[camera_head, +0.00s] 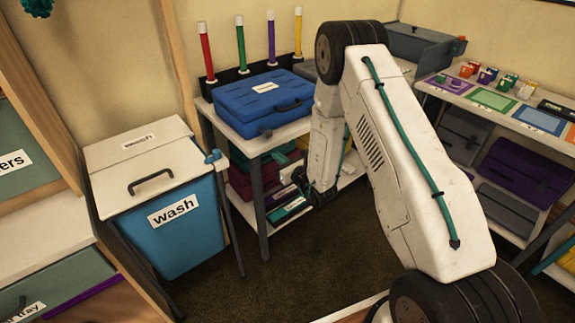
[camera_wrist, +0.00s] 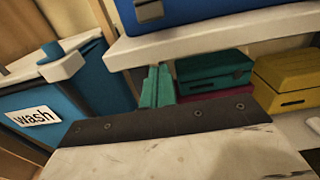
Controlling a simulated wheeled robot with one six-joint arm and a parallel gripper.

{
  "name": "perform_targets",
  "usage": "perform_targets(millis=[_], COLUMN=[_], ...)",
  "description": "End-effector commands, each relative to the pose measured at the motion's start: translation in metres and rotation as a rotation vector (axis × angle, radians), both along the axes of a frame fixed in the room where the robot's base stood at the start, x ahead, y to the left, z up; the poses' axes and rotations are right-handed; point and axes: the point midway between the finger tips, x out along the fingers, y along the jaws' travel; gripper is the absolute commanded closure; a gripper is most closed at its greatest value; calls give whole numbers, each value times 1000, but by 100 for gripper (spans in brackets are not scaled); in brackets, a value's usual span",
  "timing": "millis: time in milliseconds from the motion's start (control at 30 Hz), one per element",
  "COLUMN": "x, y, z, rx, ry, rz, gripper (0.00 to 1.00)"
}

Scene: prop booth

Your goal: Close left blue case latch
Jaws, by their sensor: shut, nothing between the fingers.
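The blue case (camera_head: 262,100) lies lid down on the upper shelf left of my arm, with a dark handle on its front. Its lower front edge also shows at the top of the wrist view (camera_wrist: 205,10). A grey latch (camera_wrist: 148,11) hangs on that front near the left end; I cannot tell whether it is fastened. My gripper (camera_wrist: 157,72) has its teal fingers shut together and empty. They are below and in front of the shelf edge, under the latch and apart from it. In the head view my arm hides part of the shelf's right end.
The white shelf edge (camera_wrist: 225,42) lies between the fingers and the case. Below are a green case (camera_wrist: 212,68) and a yellow case (camera_wrist: 290,80). A blue wash bin (camera_head: 180,225) stands at left. Several coloured tubes (camera_head: 241,45) stand behind the blue case.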

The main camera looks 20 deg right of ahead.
Motion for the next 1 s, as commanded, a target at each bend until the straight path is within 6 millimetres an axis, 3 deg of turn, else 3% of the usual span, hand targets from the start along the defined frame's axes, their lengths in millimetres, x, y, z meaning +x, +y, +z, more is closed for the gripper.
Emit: perform_targets(millis=[100, 200, 400, 833, 1000], x=[21, 23, 27, 27, 30], y=[8, 7, 9, 8, -4], z=[2, 21, 37, 39, 40], rx=[0, 1, -1, 0, -5], ry=[-2, -3, -1, 1, 16], rz=[1, 0, 0, -1, -15], gripper=[100, 100, 100, 100, 100])
